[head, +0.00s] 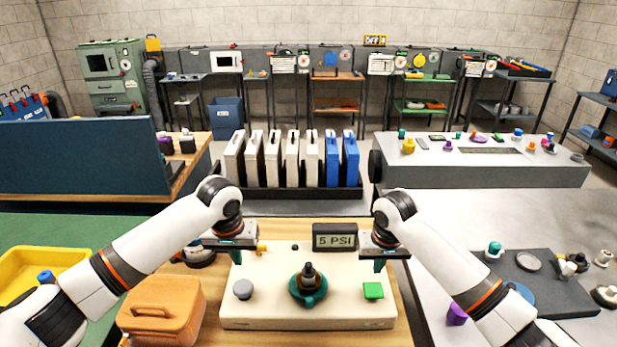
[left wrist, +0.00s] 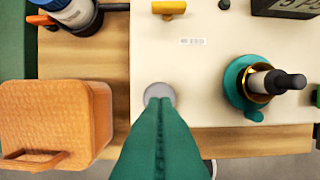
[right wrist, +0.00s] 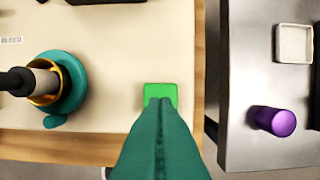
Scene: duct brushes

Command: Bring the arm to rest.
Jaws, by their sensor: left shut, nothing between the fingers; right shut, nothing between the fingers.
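My left gripper (head: 237,258) is shut and empty, held above the left part of a cream test panel (head: 270,312). In the left wrist view its green fingers (left wrist: 160,105) are together, over a grey round button (left wrist: 160,92). My right gripper (head: 378,264) is shut and empty, above the panel's right part. In the right wrist view its green fingers (right wrist: 160,106) are together, over a green square button (right wrist: 160,92). Between them a dark-tipped brush or plug (head: 309,275) stands in a teal ring (head: 308,296).
A display reading 5 PSI (head: 335,237) stands at the panel's back. An orange-brown case (head: 160,305) is left of the panel, with a yellow tray (head: 40,270) beyond it. A purple cylinder (head: 456,314) and a dark plate with parts (head: 545,285) are on the right table.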

